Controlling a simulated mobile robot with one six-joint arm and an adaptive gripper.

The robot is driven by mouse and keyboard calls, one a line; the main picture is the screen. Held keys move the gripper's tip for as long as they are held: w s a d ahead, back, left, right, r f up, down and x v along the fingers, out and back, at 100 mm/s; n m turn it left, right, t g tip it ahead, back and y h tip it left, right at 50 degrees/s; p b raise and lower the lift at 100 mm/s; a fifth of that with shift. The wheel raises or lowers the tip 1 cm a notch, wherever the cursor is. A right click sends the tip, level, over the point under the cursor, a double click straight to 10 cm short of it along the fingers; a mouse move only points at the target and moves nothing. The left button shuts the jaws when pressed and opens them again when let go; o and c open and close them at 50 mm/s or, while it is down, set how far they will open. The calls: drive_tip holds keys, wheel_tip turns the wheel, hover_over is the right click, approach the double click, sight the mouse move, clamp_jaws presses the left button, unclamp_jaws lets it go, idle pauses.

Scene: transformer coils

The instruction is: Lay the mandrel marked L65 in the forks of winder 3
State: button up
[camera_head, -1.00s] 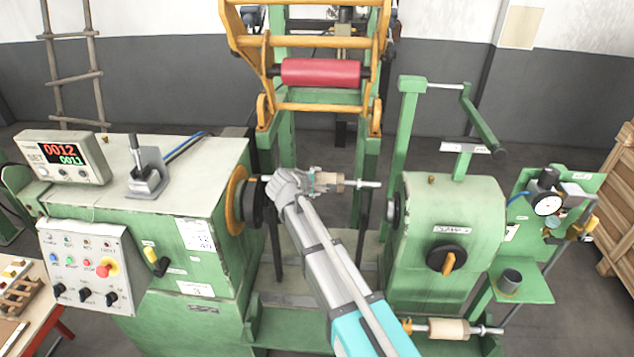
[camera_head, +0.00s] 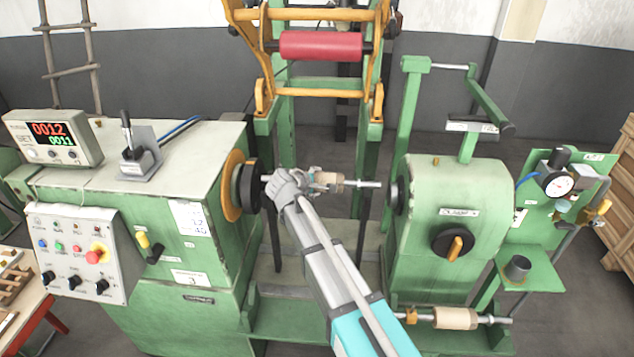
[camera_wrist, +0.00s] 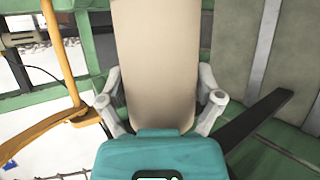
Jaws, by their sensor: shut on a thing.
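My gripper (camera_head: 298,187) is shut on a mandrel, a pale beige cylinder (camera_wrist: 155,60) with a metal shaft. In the head view its beige part (camera_head: 328,180) and the shaft end (camera_head: 368,184) stick out right of my gripper, between the dark headstock plate and the tailstock (camera_head: 460,215). The mandrel lies about level, with its right tip just short of the tailstock's dark nose. In the wrist view the cylinder stands between both fingers. No L65 marking is readable. A plate marked 3 (camera_head: 190,278) is on the headstock (camera_head: 200,240) of the green winder.
Another beige mandrel (camera_head: 455,318) lies at the tailstock's lower front. An orange frame with a red roller (camera_head: 320,46) stands behind. A control box (camera_head: 75,250) is at left, a gauge stand (camera_head: 535,275) at right, and a table with wooden racks (camera_head: 22,300) at lower left.

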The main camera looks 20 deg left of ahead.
drive_tip(key=shift+f+b, duration=1.25)
drive_tip(key=shift+f, duration=0.2)
drive_tip(key=shift+f, duration=0.25)
drive_tip(key=o, duration=1.1)
